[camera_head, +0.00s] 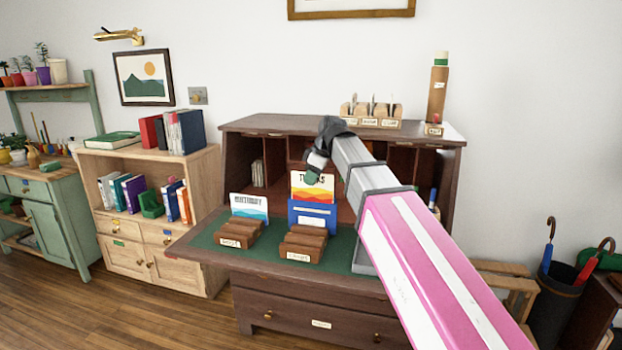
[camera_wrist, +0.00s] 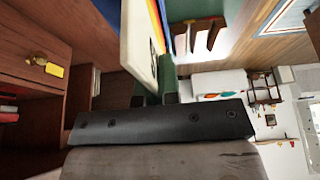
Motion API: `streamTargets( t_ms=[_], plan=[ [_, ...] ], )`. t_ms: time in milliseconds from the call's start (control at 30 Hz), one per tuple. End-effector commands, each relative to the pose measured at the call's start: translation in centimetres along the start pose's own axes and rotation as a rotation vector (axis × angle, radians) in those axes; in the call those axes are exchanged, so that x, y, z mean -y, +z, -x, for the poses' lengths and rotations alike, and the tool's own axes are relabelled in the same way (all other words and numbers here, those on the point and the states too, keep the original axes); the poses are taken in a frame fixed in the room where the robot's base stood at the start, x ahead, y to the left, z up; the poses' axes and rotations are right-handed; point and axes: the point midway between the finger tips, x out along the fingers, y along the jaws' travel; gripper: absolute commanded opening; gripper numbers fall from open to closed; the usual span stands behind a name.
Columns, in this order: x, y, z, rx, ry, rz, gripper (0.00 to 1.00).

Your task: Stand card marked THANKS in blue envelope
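The card marked THANKS (camera_head: 313,190) has a white top and yellow, orange and red bands. It stands upright, its lower part at the blue envelope (camera_head: 312,218) on the desk; I cannot tell how deep it sits inside. My gripper (camera_head: 315,172) is at the card's top edge and covers part of its lettering. In the wrist view the card (camera_wrist: 143,40) is seen almost edge-on, running between my green fingertips (camera_wrist: 153,92), which look closed on it. A blue surface shows at the top left there.
A dark wooden desk with a green mat (camera_head: 340,258) bears two brown slotted holders, left (camera_head: 240,232) and right (camera_head: 303,243). A card marked ELECTRICITY (camera_head: 249,207) stands at the left one. Desk cubbyholes rise behind; a pen rack (camera_head: 371,112) is on top.

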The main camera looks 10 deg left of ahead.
Motion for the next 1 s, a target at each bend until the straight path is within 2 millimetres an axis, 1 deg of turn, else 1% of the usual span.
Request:
streamTargets(
  t_ms=[1000],
  plan=[
    [0.0,1.0,-2.4,0.0,0.0,0.0,0.0]
  ],
)
